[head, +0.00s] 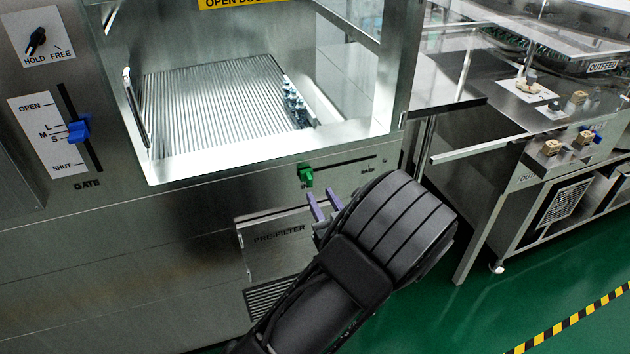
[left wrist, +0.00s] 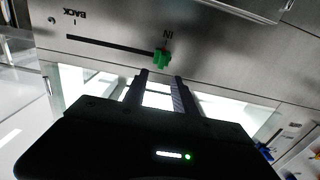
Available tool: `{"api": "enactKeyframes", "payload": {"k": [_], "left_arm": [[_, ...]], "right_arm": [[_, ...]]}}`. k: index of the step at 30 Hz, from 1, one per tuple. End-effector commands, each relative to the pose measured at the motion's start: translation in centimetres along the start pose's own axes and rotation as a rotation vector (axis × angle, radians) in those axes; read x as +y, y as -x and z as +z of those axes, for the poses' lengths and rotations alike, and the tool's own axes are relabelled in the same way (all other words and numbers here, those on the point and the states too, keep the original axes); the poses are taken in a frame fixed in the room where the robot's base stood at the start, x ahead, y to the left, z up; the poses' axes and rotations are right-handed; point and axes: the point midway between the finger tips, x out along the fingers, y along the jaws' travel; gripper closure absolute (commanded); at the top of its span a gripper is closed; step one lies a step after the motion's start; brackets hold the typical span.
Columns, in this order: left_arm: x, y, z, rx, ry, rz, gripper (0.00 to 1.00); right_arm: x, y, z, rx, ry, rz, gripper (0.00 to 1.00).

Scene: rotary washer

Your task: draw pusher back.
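The green pusher knob (head: 306,176) sits at the left end of a straight slot in the steel front panel, below the open chamber. In the left wrist view the green knob (left wrist: 162,57) is at the end of the slot marked IN; the BACK mark is at the other end. My left gripper (head: 325,204) is just below and slightly right of the knob, with its two fingers pointing up at the panel. In the left wrist view the fingers (left wrist: 160,88) are apart with nothing between them, and the knob is just beyond their tips. My right gripper is not in view.
The chamber has a ribbed floor (head: 215,105) with small pale blue-green parts (head: 293,102) at its right side. A pre-filter panel (head: 275,245) lies below. An outfeed table (head: 535,95) stands at right.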

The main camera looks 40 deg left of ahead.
Motion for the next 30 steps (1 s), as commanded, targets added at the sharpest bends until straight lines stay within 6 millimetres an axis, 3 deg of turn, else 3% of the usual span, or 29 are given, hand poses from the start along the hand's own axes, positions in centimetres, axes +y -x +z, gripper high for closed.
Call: {"api": "enactKeyframes", "payload": {"k": [15, 25, 30], "left_arm": [[0.0, -6.8, 0.0, 0.000, -0.001, -0.001, 0.67], [0.0, -7.2, 0.0, -0.001, -0.001, 0.001, 0.67], [0.0, -7.2, 0.0, -0.001, -0.001, 0.001, 0.81]], "right_arm": [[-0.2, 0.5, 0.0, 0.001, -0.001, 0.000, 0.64], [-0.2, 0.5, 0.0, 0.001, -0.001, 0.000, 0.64], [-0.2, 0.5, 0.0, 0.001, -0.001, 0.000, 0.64]]}}
